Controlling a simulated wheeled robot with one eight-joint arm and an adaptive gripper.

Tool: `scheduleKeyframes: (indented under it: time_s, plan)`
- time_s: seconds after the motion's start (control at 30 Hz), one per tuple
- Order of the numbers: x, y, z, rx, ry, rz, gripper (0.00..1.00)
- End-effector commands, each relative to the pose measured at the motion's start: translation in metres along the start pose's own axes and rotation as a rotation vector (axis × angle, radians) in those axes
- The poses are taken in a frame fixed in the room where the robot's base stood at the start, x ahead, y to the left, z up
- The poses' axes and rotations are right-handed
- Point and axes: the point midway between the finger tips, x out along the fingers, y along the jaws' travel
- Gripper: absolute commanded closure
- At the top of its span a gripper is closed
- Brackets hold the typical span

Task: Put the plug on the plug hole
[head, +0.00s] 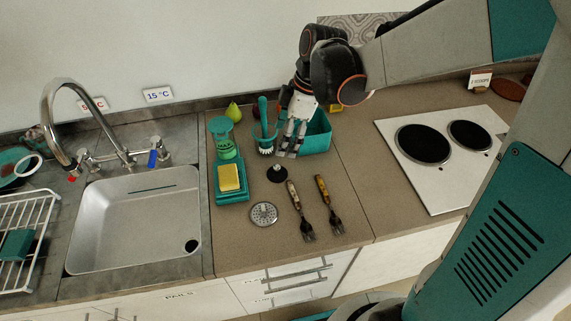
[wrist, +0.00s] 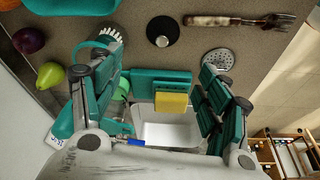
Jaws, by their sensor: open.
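The plug (head: 277,174) is a small black disc with a raised knob, lying on the brown worktop right of the sink. It also shows at the top of the wrist view (wrist: 162,31). The plug hole (head: 192,246) is a dark round spot in the front right corner of the sink floor; I cannot make it out in the wrist view. My gripper (head: 291,142) is open and empty, above the worktop behind the plug, in front of the teal bin. Its two teal-padded fingers stand wide apart in the wrist view (wrist: 157,70), with the plug beyond their tips.
The sink (head: 135,220) has a tall curved tap (head: 62,125). A teal sponge holder with a yellow sponge (head: 229,178) stands between sink and plug. A brush (head: 264,135), teal bin (head: 318,135), round metal strainer (head: 264,214) and two forks (head: 328,207) surround the plug. A hob (head: 440,150) lies right.

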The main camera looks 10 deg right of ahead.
Motion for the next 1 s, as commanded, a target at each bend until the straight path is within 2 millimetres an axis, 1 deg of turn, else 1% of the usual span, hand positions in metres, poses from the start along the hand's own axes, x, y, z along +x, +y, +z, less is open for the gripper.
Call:
scheduleKeyframes:
  time_s: [0.03,0.1,0.2,0.3,0.4,0.63,0.9,1.0]
  plan:
    - [0.013,0.001,0.001,-0.001,-0.001,0.001,0.3]
    - [0.027,0.001,0.001,0.0,-0.001,0.002,0.3]
    - [0.046,0.001,0.002,0.0,-0.002,0.003,0.3]
    - [0.061,0.001,0.002,0.0,-0.002,0.004,0.3]
    - [0.07,0.002,0.002,0.001,-0.002,0.005,0.3]
    - [0.081,0.001,0.004,0.002,-0.003,0.005,0.3]
    - [0.119,-0.002,0.008,0.001,-0.003,0.005,0.3]
    - [0.126,-0.001,0.008,0.001,-0.003,0.005,0.3]
